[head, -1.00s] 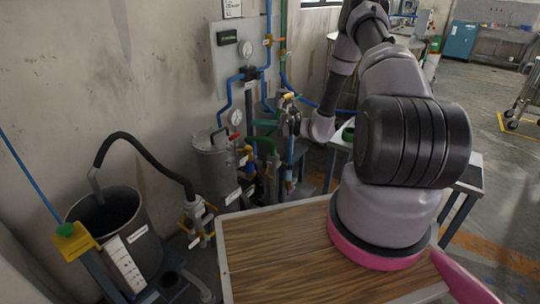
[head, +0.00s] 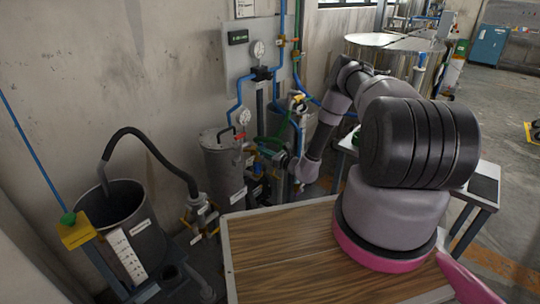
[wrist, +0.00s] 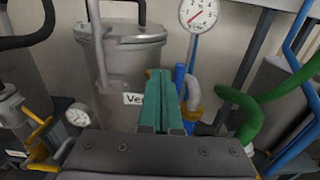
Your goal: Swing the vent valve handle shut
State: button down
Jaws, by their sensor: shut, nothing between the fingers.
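My gripper (wrist: 159,82) is shut and empty, its two teal fingers together. It points at a grey lidded tank (wrist: 122,45). A white label (wrist: 134,98) beginning "Ve" shows just left of the fingers, the rest hidden behind them. A blue part (wrist: 180,77) and a yellow curved part (wrist: 192,104) stand just right of the fingers; I cannot tell whether either is the vent valve handle. In the head view the tank (head: 221,166) stands left of my wrist, with a small red part (head: 239,136) at its upper right. I cannot make out the handle's position.
A green pipe (wrist: 242,113) lies right of the gripper in the wrist view, and a gauge (wrist: 200,13) is above. A wooden-topped table (head: 280,248) is in front. A steel bucket (head: 132,232) with a black hose (head: 158,151) stands at left.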

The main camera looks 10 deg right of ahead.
jog(key=shift+w+a, duration=0.35)
jog(key=shift+w, duration=0.15)
jog(key=shift+w+d+r, duration=0.25)
jog(key=shift+w+d, duration=0.2)
jog(key=shift+d, duration=0.15)
jog(key=shift+w+d, duration=0.45)
jog(key=shift+d, duration=0.2)
